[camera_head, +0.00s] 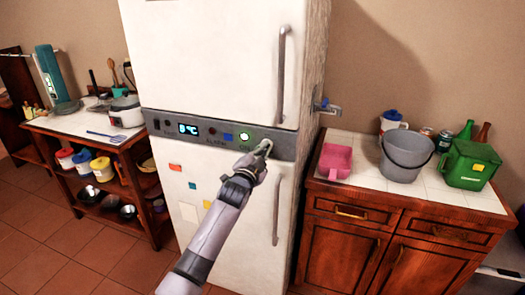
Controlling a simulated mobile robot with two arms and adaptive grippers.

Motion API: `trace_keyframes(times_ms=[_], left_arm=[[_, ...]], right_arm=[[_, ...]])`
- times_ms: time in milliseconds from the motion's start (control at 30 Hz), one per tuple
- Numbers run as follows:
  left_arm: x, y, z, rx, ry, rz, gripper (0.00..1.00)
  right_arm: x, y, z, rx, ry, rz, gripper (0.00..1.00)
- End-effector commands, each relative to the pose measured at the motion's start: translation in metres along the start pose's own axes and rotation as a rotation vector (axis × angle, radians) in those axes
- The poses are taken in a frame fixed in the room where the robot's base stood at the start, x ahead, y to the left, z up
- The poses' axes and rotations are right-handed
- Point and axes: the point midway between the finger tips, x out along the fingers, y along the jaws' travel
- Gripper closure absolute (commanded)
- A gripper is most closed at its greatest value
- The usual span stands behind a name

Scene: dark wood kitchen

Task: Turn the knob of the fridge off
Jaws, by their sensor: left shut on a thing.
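The white fridge (210,60) stands in the middle of the head view. Its grey control panel (220,142) runs between the upper and lower doors, with a lit display (188,129) reading about 8 °C and a round green light (244,135). My left gripper (264,146) is at the right part of this panel, just right of the green light. It is shut on the fridge knob, which the fingers mostly hide. How far the knob is turned cannot be made out. My right gripper is not in view.
Vertical handles (281,70) stick out from the fridge doors near my arm. A tiled cabinet (345,195) on the right holds a pink container (335,161), a grey bucket (405,158) and a green bin (468,165). A wooden shelf unit (75,127) stands left. Some tiled floor is clear.

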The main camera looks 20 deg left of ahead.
Motion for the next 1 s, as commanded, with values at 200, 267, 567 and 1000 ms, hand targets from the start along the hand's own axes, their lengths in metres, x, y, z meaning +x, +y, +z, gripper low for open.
trace_keyframes(times_ms=[200, 267, 567, 1000], left_arm=[[0.0013, -0.0079, -0.0066, -0.209, 0.013, -0.012, 1.00], [0.0013, -0.0083, -0.0066, -0.266, 0.014, -0.012, 1.00], [0.0013, -0.0095, -0.0066, -0.540, 0.016, -0.012, 1.00], [0.0013, -0.0099, -0.0064, -0.802, 0.019, -0.011, 1.00]], right_arm=[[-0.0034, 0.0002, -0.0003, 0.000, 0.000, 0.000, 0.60], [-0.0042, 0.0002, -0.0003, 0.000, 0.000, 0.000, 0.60], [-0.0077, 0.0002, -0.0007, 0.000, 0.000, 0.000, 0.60], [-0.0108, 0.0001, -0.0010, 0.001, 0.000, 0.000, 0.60]])
